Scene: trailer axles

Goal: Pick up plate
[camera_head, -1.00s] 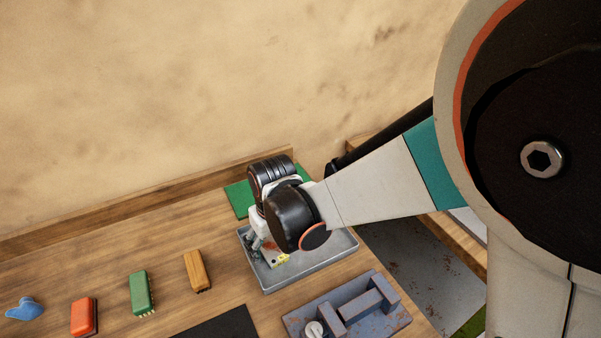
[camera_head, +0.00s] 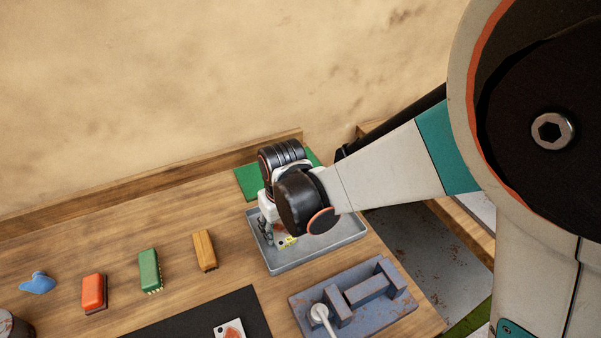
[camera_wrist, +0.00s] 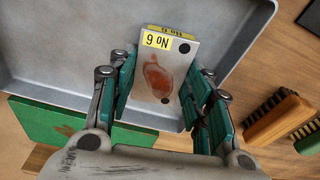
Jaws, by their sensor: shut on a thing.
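A flat grey plate (camera_wrist: 178,72) with a yellow "No 6" label, a reddish rust patch and dark round holes sits between my fingers in the wrist view. My gripper (camera_wrist: 158,80) is shut on it, with teal finger pads at both sides. In the head view my gripper (camera_head: 275,235) is over the grey metal tray (camera_head: 330,248), and the plate's yellow label (camera_head: 290,241) shows beside the fingers. The tray also shows behind the plate in the wrist view (camera_wrist: 60,60). I cannot tell whether the plate touches the tray floor.
A blue-grey fixture (camera_head: 350,300) with a white-handled part stands in front of the tray. A black mat (camera_head: 205,318) carries another rust-marked plate (camera_head: 230,331). Orange (camera_head: 205,250), green (camera_head: 149,269) and red (camera_head: 94,290) brushes and a blue object (camera_head: 38,283) lie left. A green mat (camera_head: 248,182) lies behind.

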